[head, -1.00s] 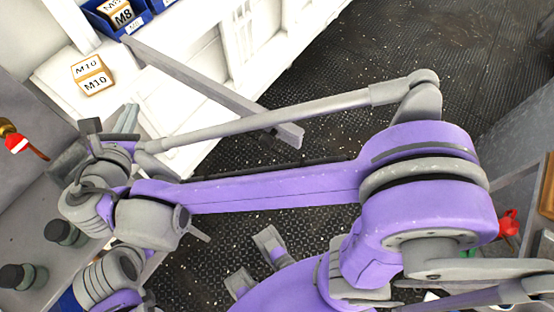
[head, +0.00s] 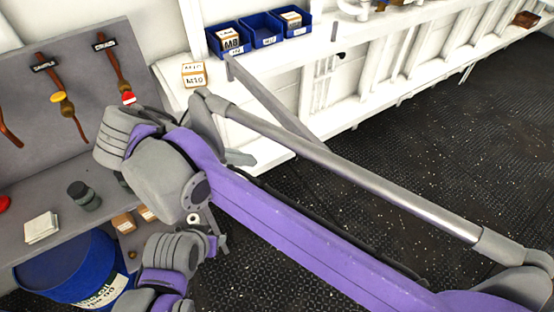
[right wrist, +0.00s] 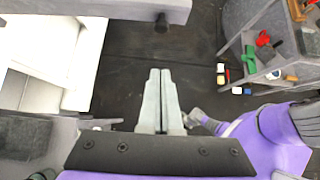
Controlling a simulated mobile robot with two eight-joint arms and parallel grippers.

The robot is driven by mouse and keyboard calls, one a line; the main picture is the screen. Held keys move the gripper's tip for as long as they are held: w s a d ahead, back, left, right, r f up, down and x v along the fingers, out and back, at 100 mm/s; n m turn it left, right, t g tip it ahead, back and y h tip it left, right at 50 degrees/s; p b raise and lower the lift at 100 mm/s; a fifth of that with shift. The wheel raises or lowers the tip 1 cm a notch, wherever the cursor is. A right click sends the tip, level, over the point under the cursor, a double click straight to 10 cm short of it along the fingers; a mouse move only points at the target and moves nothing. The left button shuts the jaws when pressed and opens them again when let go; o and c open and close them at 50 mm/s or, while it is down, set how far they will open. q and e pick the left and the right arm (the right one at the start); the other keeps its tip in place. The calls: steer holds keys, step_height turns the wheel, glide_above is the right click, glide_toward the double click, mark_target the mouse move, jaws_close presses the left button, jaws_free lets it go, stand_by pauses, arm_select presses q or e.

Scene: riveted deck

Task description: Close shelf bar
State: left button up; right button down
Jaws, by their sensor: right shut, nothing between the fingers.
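The shelf bar (head: 275,108) is a long grey square bar in the head view. It is angled out from the white shelf unit, with its far end by the blue bins and its near end over the dark floor. In the right wrist view the bar (right wrist: 100,8) crosses the top left, with a dark peg under its end. My right gripper (head: 240,158) is mostly behind my own arm, left of and below the bar's near end. In the right wrist view its fingers (right wrist: 160,95) are together and empty, apart from the bar.
Blue bins (head: 262,30) with boxes and an M10 box (head: 194,74) stand on the white shelf (head: 350,45). A grey bench with a tool board (head: 75,85) and a blue drum (head: 70,268) are at the left. The dark floor (head: 420,120) at the right is clear.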

steer(key=w+d+r+x, duration=0.1)
steer(key=r+x, duration=0.1)
steer(key=x, duration=1)
steer(key=shift+w+d+p, duration=0.3)
steer(key=shift+p, duration=0.15)
